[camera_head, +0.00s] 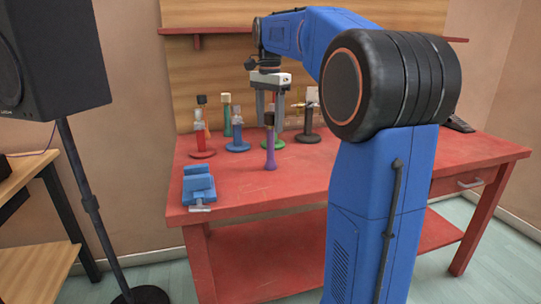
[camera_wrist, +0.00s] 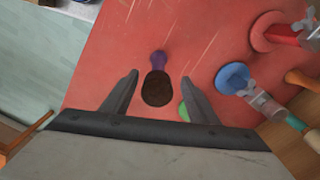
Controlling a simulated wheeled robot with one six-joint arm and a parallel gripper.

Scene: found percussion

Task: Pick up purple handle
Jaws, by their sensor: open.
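The purple handle (camera_head: 270,158) stands upright on the red table, with a dark brown top (camera_head: 269,119). In the wrist view its purple part (camera_wrist: 158,59) shows beyond the round dark top (camera_wrist: 157,89), which lies between the fingers. My gripper (camera_head: 269,118) is open and points down above the handle. In the wrist view my gripper (camera_wrist: 157,90) has one finger on each side of the dark top, with a gap at both sides. Whether the fingertips reach down to the top's height is hard to tell.
Stands with red (camera_head: 203,154), blue (camera_head: 238,146), green (camera_head: 277,144) and black (camera_head: 308,138) bases are behind the handle. A blue vise (camera_head: 198,186) sits at the table's left front. The red table (camera_head: 240,195) is clear in front.

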